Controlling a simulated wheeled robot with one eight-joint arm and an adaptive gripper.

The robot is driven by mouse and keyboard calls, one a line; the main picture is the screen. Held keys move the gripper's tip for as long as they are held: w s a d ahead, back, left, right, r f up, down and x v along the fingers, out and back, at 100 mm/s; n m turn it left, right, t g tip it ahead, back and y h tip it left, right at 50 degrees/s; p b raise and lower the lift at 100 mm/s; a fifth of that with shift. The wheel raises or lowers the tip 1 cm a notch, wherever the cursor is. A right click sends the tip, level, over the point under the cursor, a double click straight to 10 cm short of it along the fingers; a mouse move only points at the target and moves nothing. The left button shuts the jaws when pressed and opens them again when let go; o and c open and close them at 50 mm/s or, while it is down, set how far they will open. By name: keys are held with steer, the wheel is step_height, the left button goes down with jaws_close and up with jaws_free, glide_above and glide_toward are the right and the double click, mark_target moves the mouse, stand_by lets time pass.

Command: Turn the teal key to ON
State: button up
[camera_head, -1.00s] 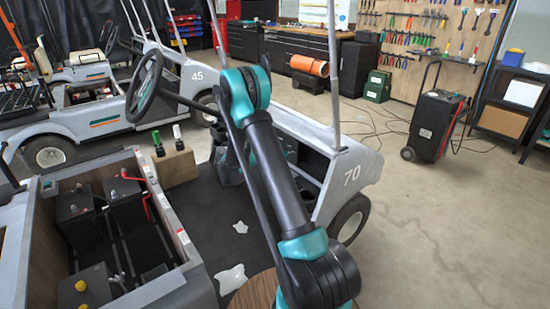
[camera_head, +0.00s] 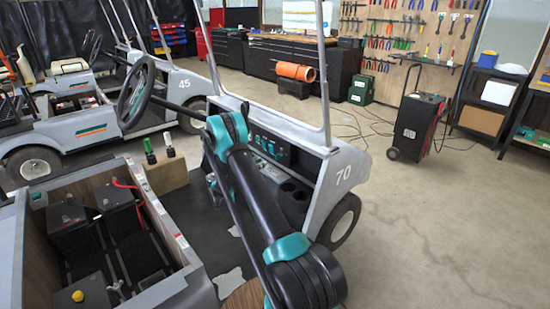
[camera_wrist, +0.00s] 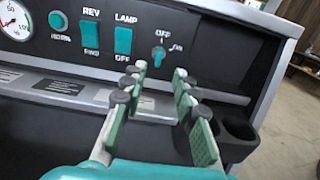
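The teal key (camera_wrist: 159,57) sits upright in the dash panel in the wrist view, under the OFF label (camera_wrist: 161,33). The ON label (camera_wrist: 177,48) is to its right. My gripper (camera_wrist: 159,73) is open, its two green-padded fingers pointing at the panel. The fingertips are either side of the key's line and look a little short of it; I cannot tell the exact gap. Nothing is between the fingers. In the head view the dash panel (camera_head: 268,146) of cart 70 is partly in sight, and my arm hides the gripper.
Left of the key are the teal LAMP switch (camera_wrist: 123,40), the REV/FWD switch (camera_wrist: 90,35), a teal horn button (camera_wrist: 58,20) and a gauge (camera_wrist: 14,20). Cup holders (camera_wrist: 236,135) are below right. The steering wheel (camera_head: 136,92) and windshield post (camera_head: 324,75) stand near my arm.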

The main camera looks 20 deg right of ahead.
mark_target(279, 157)
steer(key=x, duration=1)
steer(key=shift+d, duration=0.35)
steer(key=shift+w, duration=0.1)
steer(key=shift+c, duration=0.2)
jaws_close()
